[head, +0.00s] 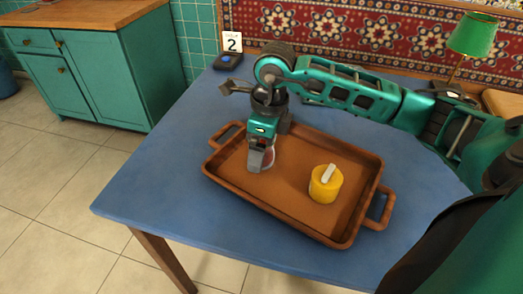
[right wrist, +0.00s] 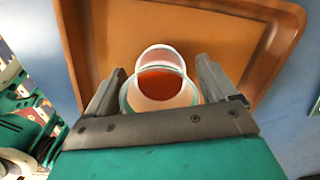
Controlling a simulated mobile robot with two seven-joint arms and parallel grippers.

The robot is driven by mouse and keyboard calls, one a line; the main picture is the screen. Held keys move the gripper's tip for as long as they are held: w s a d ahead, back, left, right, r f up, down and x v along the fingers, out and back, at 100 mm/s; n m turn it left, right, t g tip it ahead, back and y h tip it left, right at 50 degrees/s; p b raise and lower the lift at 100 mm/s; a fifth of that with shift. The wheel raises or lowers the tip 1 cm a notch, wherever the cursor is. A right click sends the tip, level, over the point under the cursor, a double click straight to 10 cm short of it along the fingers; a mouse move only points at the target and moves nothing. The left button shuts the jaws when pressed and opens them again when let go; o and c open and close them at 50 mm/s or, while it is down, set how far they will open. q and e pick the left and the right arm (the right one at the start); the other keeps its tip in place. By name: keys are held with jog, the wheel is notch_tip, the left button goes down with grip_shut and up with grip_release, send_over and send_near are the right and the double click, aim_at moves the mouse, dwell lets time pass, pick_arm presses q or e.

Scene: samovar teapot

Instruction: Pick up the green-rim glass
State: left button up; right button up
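The green-rim glass (right wrist: 160,88) holds a reddish-orange liquid. In the right wrist view it stands between the two fingers of my right gripper (right wrist: 160,80), which are spread on either side of it with narrow gaps. In the head view my right gripper (head: 262,160) points down into the brown tray (head: 225,168), at its left part. The glass (head: 269,159) is mostly hidden behind the gripper there. My left gripper is not in view.
A yellow round container (head: 325,187) with a white piece on top stands in the tray's right part. The tray sits on a blue table (head: 150,190). A dark device (head: 227,61) and a card marked 2 (head: 232,42) are at the back. The table's left side is clear.

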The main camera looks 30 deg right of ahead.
jog(key=c, duration=1)
jog(key=shift+r, duration=0.25)
jog(key=shift+c, duration=0.2)
jog(key=shift+r+p, duration=0.3)
jog(key=shift+r, duration=0.85)
notch_tip(320, 180, up, 17)
jog(key=p, duration=0.3)
